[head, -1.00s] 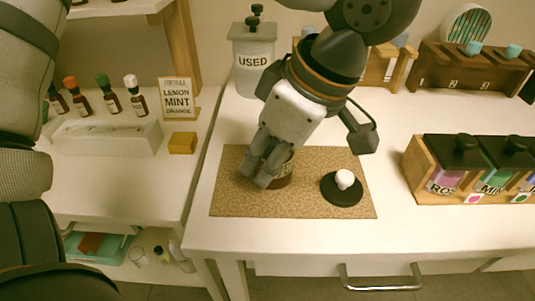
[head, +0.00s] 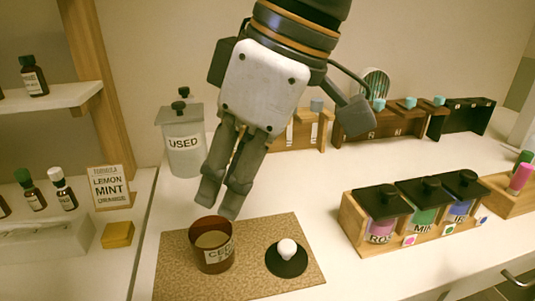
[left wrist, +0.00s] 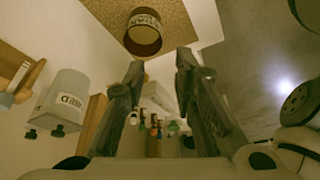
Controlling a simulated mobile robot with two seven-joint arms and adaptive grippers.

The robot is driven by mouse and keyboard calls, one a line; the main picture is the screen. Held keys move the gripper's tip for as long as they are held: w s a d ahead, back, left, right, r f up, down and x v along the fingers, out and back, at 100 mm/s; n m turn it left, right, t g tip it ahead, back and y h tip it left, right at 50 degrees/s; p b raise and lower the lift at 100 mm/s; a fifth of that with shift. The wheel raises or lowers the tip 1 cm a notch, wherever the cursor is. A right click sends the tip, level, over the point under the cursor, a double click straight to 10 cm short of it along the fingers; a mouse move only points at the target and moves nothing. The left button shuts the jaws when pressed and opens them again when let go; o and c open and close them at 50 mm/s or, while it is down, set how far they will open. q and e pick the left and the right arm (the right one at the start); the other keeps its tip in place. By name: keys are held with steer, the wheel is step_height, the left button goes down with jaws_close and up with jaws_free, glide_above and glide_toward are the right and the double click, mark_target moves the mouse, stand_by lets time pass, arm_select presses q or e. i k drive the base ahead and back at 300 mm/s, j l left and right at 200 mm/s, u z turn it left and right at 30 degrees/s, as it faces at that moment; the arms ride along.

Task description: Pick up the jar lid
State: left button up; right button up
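The jar lid (head: 286,262) is a black disc with a white round knob, lying flat on a brown speckled mat (head: 185,285). An amber jar (head: 212,247) with a printed label stands open to its left; it also shows at the top of the left wrist view (left wrist: 143,38). My left gripper (head: 220,204) points down just above the jar, up and left of the lid. In the left wrist view its fingers (left wrist: 160,64) are apart with nothing between them. The lid is not seen in that view. My right gripper is not in view.
A "USED" canister (head: 184,150) stands behind the jar. A wooden rack (head: 385,240) of black-lidded jars stands to the right. A "LEMON MINT" sign (head: 109,187), a yellow block (head: 117,235) and small bottles (head: 62,190) are at left. Bare white tabletop surrounds the mat.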

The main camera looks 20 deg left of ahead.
mark_target(286, 259)
steer(key=k+l, duration=0.3)
steer(key=k, duration=0.15)
steer(key=k+l, duration=0.35)
steer(key=k, duration=0.1)
